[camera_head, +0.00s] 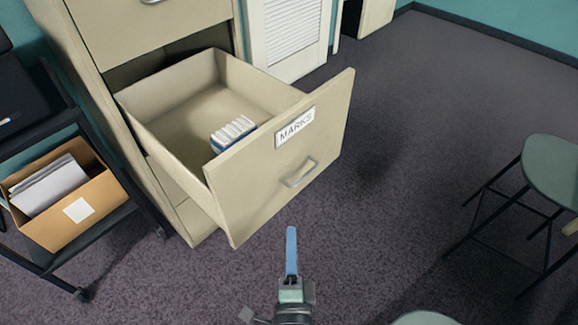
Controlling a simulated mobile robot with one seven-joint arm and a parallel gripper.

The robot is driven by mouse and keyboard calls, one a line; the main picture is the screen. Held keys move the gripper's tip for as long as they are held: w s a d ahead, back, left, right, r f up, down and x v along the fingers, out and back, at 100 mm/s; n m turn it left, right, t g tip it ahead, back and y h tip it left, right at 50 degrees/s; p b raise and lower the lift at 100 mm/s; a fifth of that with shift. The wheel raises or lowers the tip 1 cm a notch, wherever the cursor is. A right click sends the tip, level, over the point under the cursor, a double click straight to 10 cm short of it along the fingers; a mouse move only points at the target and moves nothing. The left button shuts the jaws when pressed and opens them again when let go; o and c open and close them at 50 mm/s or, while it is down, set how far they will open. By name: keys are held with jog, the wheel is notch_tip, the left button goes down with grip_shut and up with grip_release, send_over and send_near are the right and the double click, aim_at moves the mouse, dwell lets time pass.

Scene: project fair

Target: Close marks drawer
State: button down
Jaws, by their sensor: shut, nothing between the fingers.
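The marks drawer (278,165) is a beige filing cabinet drawer, pulled well out, with a white label reading MARKS (295,127) and a metal handle (299,173) on its front. A blue and white bundle (232,133) lies inside it near the front panel. The beige cabinet (90,75) stands behind it at the upper left. My gripper (291,234) is shut and empty, with its blue fingers pointing up the picture. It is in front of the drawer and shows just below the handle, apart from the front panel.
A black trolley (108,213) holding a cardboard box of papers (75,205) stands left of the cabinet. Green stools (553,166) stand at the right, and another seat (424,318) shows at the bottom edge. Carpet right of the drawer is clear.

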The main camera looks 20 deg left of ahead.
jog(key=s+p, duration=0.2)
jog(key=b, duration=0.2)
send_near(276, 182)
jog(key=w+d, duration=0.2)
jog(key=w, duration=0.1)
jog(key=w+a, duration=0.1)
jog(key=w+a+b, duration=0.1)
jog(key=a, duration=0.1)
jog(key=shift+a+m+g+b, duration=0.1)
jog(key=shift+m+g+b, duration=0.2)
jog(key=shift+g, duration=0.1)
jog(key=shift+w+a+r, duration=0.15)
jog(key=shift+a+r, duration=0.1)
jog(key=shift+a, duration=0.25)
